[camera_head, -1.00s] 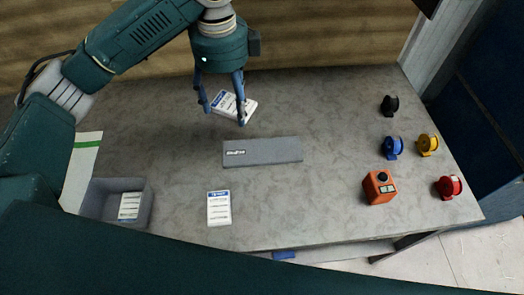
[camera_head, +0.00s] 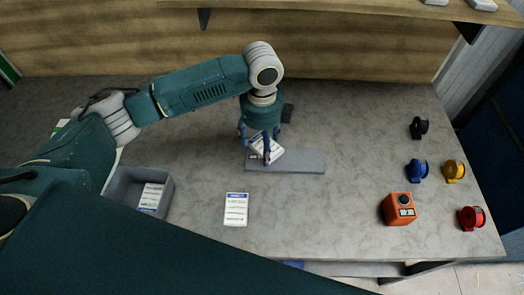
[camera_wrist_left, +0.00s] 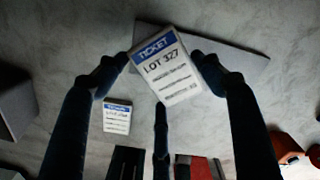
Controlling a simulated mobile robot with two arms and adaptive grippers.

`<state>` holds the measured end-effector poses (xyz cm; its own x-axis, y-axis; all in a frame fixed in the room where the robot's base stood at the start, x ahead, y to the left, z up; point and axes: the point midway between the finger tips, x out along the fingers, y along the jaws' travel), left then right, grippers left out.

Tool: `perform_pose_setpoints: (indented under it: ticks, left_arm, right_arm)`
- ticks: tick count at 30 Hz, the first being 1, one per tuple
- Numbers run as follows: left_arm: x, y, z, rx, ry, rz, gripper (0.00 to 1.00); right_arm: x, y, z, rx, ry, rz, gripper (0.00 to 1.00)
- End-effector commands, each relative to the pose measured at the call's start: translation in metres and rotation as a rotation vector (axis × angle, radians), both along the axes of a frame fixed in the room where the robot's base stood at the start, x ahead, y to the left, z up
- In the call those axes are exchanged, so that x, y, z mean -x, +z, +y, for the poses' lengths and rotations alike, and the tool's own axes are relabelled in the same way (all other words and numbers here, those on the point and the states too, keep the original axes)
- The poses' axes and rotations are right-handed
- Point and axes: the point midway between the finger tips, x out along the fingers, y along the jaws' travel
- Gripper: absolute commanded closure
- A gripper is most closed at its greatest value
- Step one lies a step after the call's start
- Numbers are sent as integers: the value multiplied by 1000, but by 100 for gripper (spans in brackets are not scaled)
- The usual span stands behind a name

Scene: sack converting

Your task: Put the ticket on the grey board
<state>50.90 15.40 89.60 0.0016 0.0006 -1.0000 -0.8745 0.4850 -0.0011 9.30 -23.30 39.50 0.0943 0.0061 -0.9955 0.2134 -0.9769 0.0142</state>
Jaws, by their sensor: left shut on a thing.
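My left gripper (camera_head: 259,142) is shut on a white ticket with a blue header (camera_head: 268,149). In the left wrist view the ticket (camera_wrist_left: 166,70) reads "LOT 327" and sits tilted between the fingers (camera_wrist_left: 164,75). The grey board (camera_head: 300,162) lies flat on the table, and the held ticket is over its left part in the head view. Whether the ticket touches the board is hard to tell. In the left wrist view the board (camera_wrist_left: 225,57) shows behind the ticket. My right gripper is not in view.
A second ticket (camera_head: 236,209) lies on the table in front of the board. A grey bin (camera_head: 117,185) at the left holds another ticket (camera_head: 151,197). An orange device (camera_head: 398,209) and black, blue, yellow and red spools stand at the right. Table between board and device is clear.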

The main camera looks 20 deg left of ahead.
Motion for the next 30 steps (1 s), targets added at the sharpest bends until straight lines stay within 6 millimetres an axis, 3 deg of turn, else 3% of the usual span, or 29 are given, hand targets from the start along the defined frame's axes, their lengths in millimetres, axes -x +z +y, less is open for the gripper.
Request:
perform_pose_setpoints:
  ticks: [10,22,23,25,30]
  left_arm:
    - [0,-42,0,-1,0,0,59]
    - [1,-48,0,0,0,1,59]
    - [1,-48,0,0,0,1,31]
    - [0,-48,0,0,0,0,17]
    - [0,-48,0,0,0,0,14]
  right_arm:
    - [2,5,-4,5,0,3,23]
    - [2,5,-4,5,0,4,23]
    - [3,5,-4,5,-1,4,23]
    - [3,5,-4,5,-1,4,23]
    - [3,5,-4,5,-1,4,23]
